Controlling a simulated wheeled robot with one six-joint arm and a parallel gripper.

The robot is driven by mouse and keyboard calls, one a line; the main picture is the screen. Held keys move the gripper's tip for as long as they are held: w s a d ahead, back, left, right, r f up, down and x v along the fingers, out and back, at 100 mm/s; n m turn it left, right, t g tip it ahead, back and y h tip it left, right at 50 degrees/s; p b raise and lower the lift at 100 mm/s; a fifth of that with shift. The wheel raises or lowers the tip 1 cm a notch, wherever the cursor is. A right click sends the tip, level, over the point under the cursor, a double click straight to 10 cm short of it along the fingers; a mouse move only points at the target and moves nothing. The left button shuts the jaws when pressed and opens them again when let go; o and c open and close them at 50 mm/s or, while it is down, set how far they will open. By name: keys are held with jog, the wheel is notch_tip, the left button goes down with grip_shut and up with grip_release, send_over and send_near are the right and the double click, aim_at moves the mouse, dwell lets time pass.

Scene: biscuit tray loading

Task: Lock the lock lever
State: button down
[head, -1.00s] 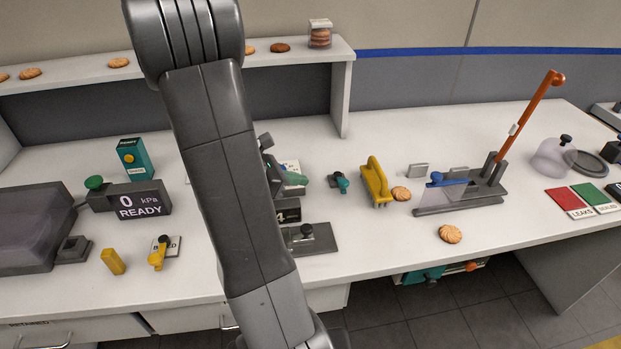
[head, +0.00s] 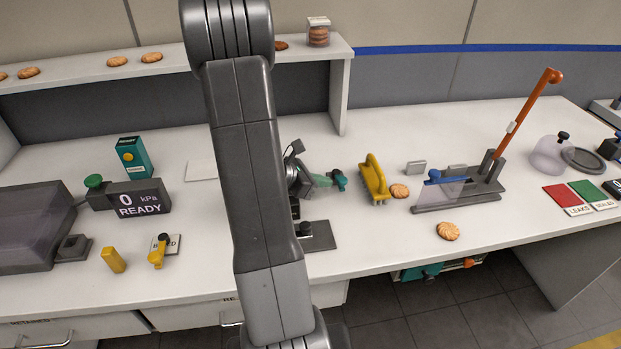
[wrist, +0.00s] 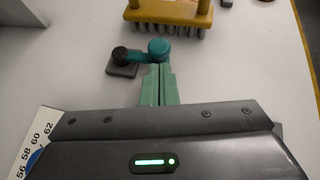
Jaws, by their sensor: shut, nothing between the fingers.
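The lock lever (head: 339,180) is a small teal lever on the table, left of the yellow-handled brush. In the wrist view, the teal lever (wrist: 158,49) has a round teal end on the right and a dark round knob on the left, over a small grey base (wrist: 122,71). My gripper (wrist: 158,68) has its green fingers shut together with nothing between them. The fingertips are right at the lever's round teal end, and I cannot tell whether they touch it. In the head view, my gripper (head: 326,181) is low at the lever's left side and partly covers it.
The yellow-handled brush (head: 375,180) stands just right of the lever, with a biscuit (head: 399,191) beside it. A grey press with an orange arm (head: 527,112) stands farther right. The shelf (head: 340,95) is behind.

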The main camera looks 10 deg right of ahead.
jog(key=shift+x, duration=0.9)
jog(key=shift+d+f+b, duration=0.1)
jog(key=shift+f+b, duration=0.05)
jog(key=shift+b, duration=0.3)
